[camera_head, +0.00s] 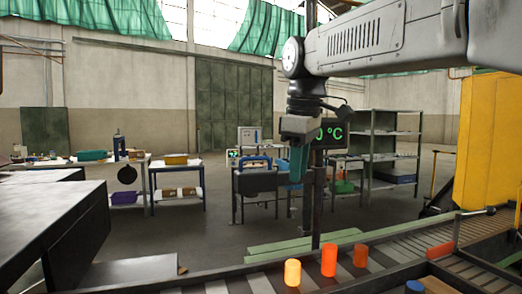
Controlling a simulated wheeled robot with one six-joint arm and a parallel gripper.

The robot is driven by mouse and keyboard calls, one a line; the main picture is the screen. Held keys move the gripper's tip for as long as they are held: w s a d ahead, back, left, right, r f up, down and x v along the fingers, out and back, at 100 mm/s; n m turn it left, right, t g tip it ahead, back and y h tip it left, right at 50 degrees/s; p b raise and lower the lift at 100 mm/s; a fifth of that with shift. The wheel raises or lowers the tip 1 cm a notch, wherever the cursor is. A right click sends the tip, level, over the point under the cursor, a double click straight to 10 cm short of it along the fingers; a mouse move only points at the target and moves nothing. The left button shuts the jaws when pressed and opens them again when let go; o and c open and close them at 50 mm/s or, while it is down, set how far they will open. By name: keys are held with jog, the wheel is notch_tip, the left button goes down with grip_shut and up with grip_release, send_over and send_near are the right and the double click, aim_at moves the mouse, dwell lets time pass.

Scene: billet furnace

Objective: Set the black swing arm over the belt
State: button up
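A dark bar with a black knob (490,211) stands at the right, by the far side of the belt. It looks like the black swing arm, but I cannot tell for sure or make out its pivot. The belt (391,250) runs from the lower middle up to the right edge, with dark and light slats. My gripper (296,180) hangs pointing down above and beyond the near part of the belt, left of the knob and well apart from it. Nothing shows in it. Its fingers are seen edge-on, so their opening is unclear.
Glowing billets (292,272) (329,260) (360,255) stand upright on or beside the belt. An orange piece (440,250) lies further right. A blue-topped cylinder (414,287) is at the front. A yellow cabinet (490,140) stands right. A dark table (50,220) is left.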

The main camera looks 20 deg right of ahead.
jog(key=w+r+n, duration=0.4)
jog(key=w+r, duration=0.1)
jog(key=w, duration=0.5)
jog(key=n, duration=0.5)
send_near(259, 157)
jog(key=f, duration=0.2)
jog(key=w+f, duration=0.1)
jog(key=f, duration=0.4)
jog(key=shift+w+f, duration=0.3)
grip_shut()
